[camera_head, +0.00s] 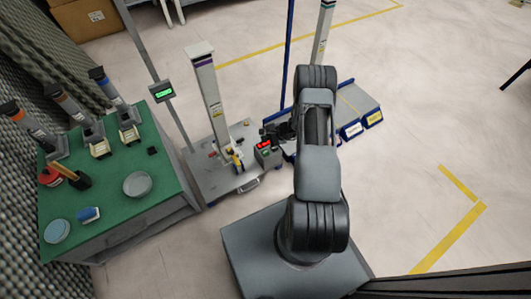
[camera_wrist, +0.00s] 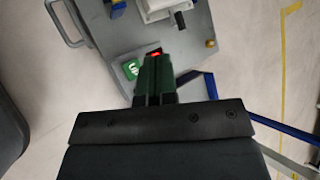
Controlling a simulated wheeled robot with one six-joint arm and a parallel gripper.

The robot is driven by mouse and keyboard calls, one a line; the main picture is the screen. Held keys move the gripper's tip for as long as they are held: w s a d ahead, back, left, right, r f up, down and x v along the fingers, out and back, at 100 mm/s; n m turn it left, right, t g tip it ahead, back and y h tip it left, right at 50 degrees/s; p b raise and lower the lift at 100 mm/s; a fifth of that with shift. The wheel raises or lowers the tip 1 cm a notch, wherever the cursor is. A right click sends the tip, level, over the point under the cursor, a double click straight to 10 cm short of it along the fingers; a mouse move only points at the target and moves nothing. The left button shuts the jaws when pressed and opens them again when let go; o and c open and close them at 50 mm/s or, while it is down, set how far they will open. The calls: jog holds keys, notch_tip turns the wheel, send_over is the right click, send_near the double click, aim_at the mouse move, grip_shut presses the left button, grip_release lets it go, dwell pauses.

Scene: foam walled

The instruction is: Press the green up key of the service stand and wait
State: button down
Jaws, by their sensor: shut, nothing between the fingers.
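The service stand (camera_head: 205,178) is a grey base plate with a white column, right of the green table. In the wrist view, the green up key (camera_wrist: 131,69) shows with a white mark, just left of my fingers. My gripper (camera_wrist: 157,62) is shut and empty, over the key box; my fingers hide part of the box. My gripper also shows in the head view (camera_head: 272,134), partly hidden by my arm. I cannot tell whether the fingertips touch the box.
A green table (camera_head: 163,205) at the left bears several dispensers, a round dish (camera_head: 137,184) and small items. A pole with a green-lit display (camera_head: 162,91) stands between table and stand. A blue-framed platform (camera_head: 358,104) lies behind my arm.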

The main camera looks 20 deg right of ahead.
jog(key=shift+f, duration=0.1)
jog(key=b, duration=0.5)
send_over(266, 153)
notch_tip(266, 153, down, 8)
jog(key=shift+a+r, duration=0.1)
jog(key=shift+r, duration=0.15)
jog(key=shift+f+b, duration=0.55)
jog(key=shift+f, duration=0.1)
dwell(1.2)
jog(key=shift+f+b, duration=0.35)
jog(key=shift+b, duration=0.15)
